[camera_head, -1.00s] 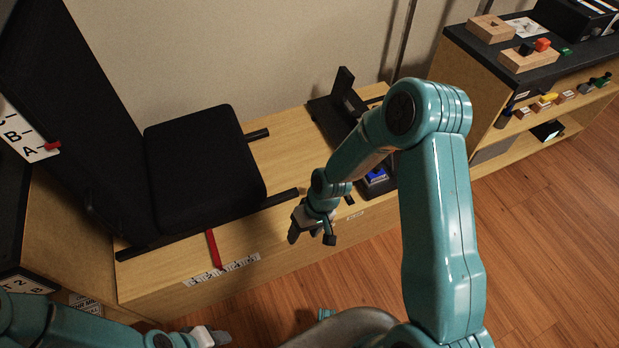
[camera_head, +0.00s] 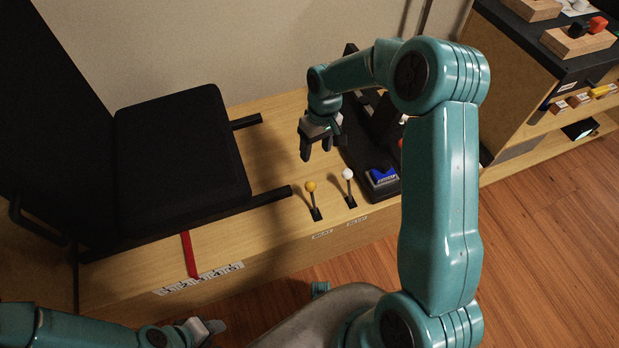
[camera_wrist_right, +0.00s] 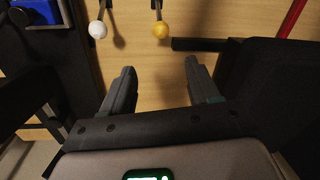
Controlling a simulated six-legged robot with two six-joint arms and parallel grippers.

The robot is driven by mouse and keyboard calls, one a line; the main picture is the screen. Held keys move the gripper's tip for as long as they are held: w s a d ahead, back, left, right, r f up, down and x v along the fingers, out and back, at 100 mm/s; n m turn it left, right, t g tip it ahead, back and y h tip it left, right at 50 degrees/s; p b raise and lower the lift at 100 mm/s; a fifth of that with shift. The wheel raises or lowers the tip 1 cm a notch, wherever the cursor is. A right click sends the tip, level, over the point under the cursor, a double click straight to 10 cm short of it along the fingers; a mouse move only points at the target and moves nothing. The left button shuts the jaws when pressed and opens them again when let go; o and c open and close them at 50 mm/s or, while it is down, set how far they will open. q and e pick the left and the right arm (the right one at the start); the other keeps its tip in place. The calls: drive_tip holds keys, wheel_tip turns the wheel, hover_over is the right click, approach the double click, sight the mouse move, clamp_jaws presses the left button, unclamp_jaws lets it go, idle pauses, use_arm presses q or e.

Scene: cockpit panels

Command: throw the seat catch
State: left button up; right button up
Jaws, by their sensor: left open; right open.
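A black seat (camera_head: 180,145) stands on a wooden bench. A red lever (camera_head: 189,254) lies at its front edge beside a label strip (camera_head: 200,279); I cannot tell which part is the seat catch. To the right stand a yellow-knobbed lever (camera_head: 311,188) and a white-knobbed lever (camera_head: 348,175). The yellow knob (camera_wrist_right: 160,30) and white knob (camera_wrist_right: 97,30) also show in the right wrist view. My right gripper (camera_head: 318,155) is open and empty behind these levers, apart from them. My left gripper (camera_head: 214,330) is low in front of the bench, open.
A black pedal-like unit with a blue part (camera_head: 381,177) is right of the levers, partly hidden by my right arm. A black rail (camera_head: 265,197) runs from the seat toward the yellow lever. A shelf unit (camera_head: 520,70) stands at the right.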

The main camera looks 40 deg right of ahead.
sight(310, 183)
drive_tip(key=f+b, duration=0.1)
drive_tip(key=f, duration=0.3)
drive_tip(key=a+f+b, duration=0.1)
drive_tip(key=f, duration=0.4)
drive_tip(key=a+f+b, duration=0.1)
drive_tip(key=f, duration=0.3)
drive_tip(key=shift+s+f, duration=0.2)
drive_tip(key=shift+f, duration=0.2)
clamp_jaws()
